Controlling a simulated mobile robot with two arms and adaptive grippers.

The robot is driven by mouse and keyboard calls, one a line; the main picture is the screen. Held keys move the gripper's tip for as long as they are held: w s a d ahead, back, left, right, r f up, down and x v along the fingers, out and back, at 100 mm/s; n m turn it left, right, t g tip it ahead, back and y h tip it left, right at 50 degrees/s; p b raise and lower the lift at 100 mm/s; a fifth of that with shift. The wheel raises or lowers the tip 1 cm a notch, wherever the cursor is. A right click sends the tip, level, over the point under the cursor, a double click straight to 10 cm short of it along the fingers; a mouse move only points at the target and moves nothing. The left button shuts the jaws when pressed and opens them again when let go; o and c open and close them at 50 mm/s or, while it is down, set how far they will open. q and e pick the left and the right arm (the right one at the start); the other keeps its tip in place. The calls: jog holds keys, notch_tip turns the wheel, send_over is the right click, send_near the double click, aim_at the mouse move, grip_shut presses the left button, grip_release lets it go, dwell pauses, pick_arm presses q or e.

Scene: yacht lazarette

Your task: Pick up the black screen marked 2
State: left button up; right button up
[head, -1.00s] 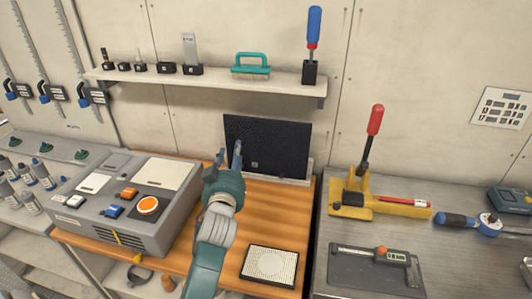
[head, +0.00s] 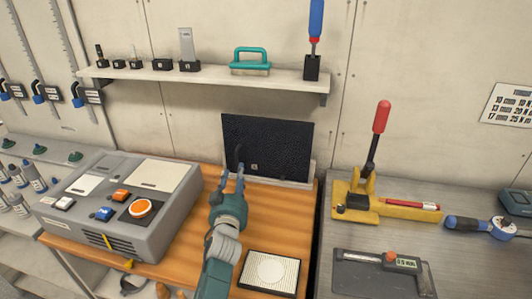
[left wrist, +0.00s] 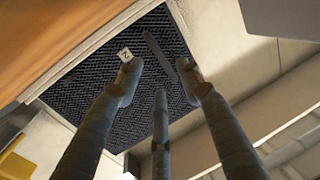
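The black screen (head: 270,145) stands upright in a pale holder (head: 278,183) at the back of the wooden table top. A small white label (head: 254,167) is on its lower face; in the left wrist view it reads like a 2 or Z (left wrist: 125,54). The screen's dark mesh surface (left wrist: 88,76) fills the middle of that view. My left gripper (head: 232,174) is in front of the screen's lower left part. Its fingers (left wrist: 160,78) are spread with nothing between them; whether any fingertip touches the screen I cannot tell. My right gripper is not in view.
A grey control box (head: 120,205) with orange and blue buttons stands left of my arm. A white-topped square plate (head: 269,271) lies at front right. A shelf (head: 210,80) with tools hangs above. A yellow lever tool (head: 385,208) stands on the right-hand metal bench.

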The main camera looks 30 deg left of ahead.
aim_at(237, 167)
pick_arm(q)
jog(key=x, duration=0.5)
jog(key=shift+w+a, duration=0.1)
jog(key=shift+w, duration=0.1)
jog(key=shift+s, duration=0.1)
jog(key=c, duration=0.3)
grip_shut()
jog(key=shift+r, duration=0.15)
